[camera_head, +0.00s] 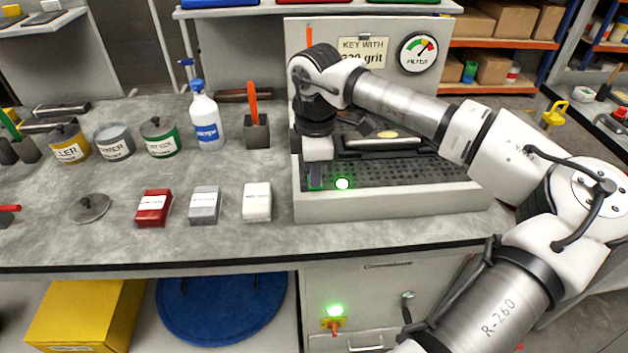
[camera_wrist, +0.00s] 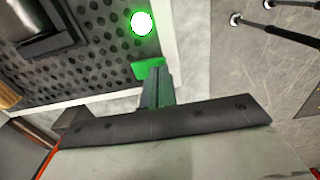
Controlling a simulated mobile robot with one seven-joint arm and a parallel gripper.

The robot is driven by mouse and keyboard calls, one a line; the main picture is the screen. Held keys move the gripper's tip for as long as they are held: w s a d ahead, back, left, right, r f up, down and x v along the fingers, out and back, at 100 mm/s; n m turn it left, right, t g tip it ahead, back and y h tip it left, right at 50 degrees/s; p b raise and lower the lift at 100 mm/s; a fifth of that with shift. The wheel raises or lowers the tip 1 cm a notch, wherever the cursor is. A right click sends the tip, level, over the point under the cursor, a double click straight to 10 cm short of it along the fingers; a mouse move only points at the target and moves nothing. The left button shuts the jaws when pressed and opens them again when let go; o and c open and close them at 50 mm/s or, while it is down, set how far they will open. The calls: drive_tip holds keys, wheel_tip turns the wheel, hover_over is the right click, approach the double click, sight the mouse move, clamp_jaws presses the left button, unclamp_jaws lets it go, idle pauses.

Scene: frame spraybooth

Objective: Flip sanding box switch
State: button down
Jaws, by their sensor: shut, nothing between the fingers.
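The sanding box (camera_head: 395,205) is a pale box with a dark perforated bed, standing on the grey counter. A round green light (camera_head: 343,184) glows at the bed's front left; it also shows in the wrist view (camera_wrist: 141,24). My gripper (camera_head: 316,182) points down just left of this light, its fingers together and empty. In the wrist view, a small green piece (camera_wrist: 149,68), likely the switch, lies right at my fingertips (camera_wrist: 155,84). I cannot tell whether they touch it. In the head view my gripper hides that spot.
A long sanding tool (camera_head: 383,140) lies on the bed. White (camera_head: 257,203), grey (camera_head: 204,206) and red (camera_head: 154,208) blocks sit left of the box.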

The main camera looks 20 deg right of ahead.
drive_tip(key=shift+f, duration=0.3)
drive_tip(key=shift+r+p, duration=1.2)
drive_tip(key=shift+r, duration=2.35)
